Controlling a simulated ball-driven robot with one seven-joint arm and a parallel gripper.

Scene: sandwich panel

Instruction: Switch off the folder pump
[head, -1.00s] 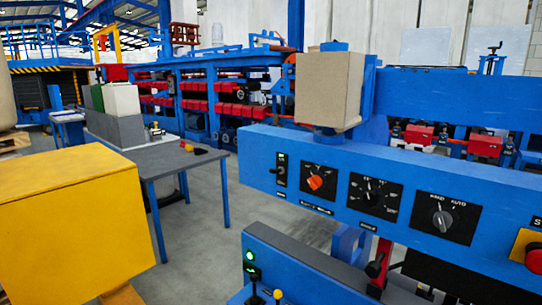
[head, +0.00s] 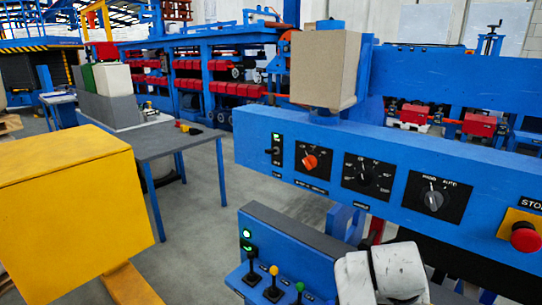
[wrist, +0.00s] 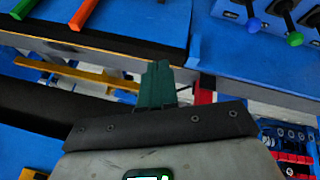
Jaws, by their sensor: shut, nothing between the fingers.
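The blue control panel (head: 460,222) carries a small switch (head: 276,151) with a green light at its left end, an orange-red dial (head: 311,162), a black dial (head: 368,174) and a grey selector (head: 433,201). A lower blue box (head: 262,268) has lit green lamps (head: 246,233) and levers with black, yellow and green knobs. The labels are too small to tell which control is the folder pump's. My gripper (wrist: 157,68) is shut and empty in the wrist view, close to a blue edge. In the head view only my white arm shows, right of the levers.
A red stop button (head: 525,237) sits at the panel's right end. A yellow box (head: 70,205) stands at left, with a grey table (head: 165,140) behind it. The wrist view shows orange (wrist: 84,14) and green (wrist: 24,8) handles, and knobbed levers (wrist: 288,22) at upper right.

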